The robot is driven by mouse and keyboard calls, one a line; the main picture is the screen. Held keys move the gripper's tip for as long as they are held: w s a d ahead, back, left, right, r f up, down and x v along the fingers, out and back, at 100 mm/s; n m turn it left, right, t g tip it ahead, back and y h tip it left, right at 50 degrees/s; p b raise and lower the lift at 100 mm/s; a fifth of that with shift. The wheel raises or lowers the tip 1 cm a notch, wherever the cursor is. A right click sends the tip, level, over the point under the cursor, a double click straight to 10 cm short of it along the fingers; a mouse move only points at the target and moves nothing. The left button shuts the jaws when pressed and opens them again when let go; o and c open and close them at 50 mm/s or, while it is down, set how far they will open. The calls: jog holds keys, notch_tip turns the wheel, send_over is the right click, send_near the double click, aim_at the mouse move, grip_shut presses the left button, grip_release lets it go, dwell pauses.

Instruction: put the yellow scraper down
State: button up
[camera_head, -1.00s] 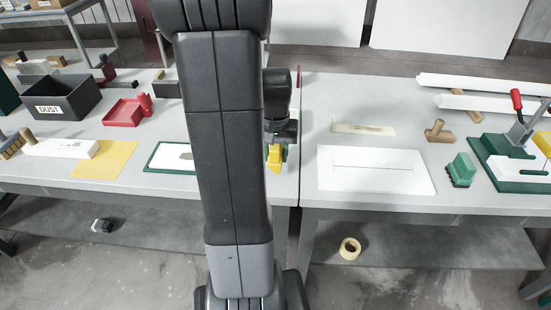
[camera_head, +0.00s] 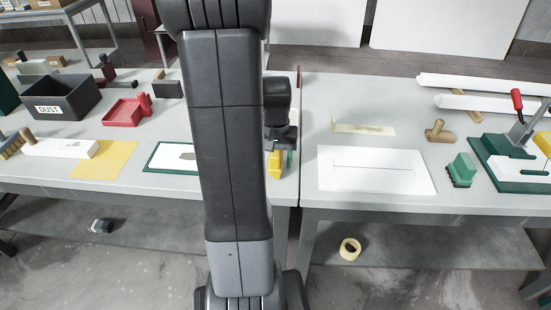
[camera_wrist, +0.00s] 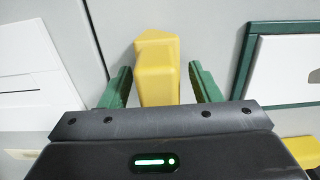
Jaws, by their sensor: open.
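The yellow scraper (camera_wrist: 157,68) is between the two green fingers of my gripper (camera_wrist: 160,80) in the wrist view. A gap shows on each side of it, so the fingers are open and do not grip it. In the head view the scraper (camera_head: 274,164) is partly hidden by my arm and sits over the left table near the seam. My gripper (camera_head: 281,158) is above it there, mostly hidden. The scraper appears to rest on the grey tabletop, but its underside is hidden.
A green-framed board (camera_head: 170,158) lies to the left, with a yellow sheet (camera_head: 105,160) beyond it. A white slotted board (camera_head: 377,170) lies on the right table (camera_head: 310,185). A green block (camera_head: 461,170) stands to its right. Bare table surrounds the scraper.

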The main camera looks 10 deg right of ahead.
notch_tip(320, 180, up, 12)
jog(key=shift+r, duration=0.1)
dwell(0.5)
notch_tip(320, 180, down, 13)
jog(key=shift+b, duration=0.3)
notch_tip(320, 180, up, 3)
jog(key=shift+r+p, duration=0.1)
jog(key=shift+p, duration=0.2)
jog(key=shift+r, duration=0.6)
jog(key=shift+f, duration=0.1)
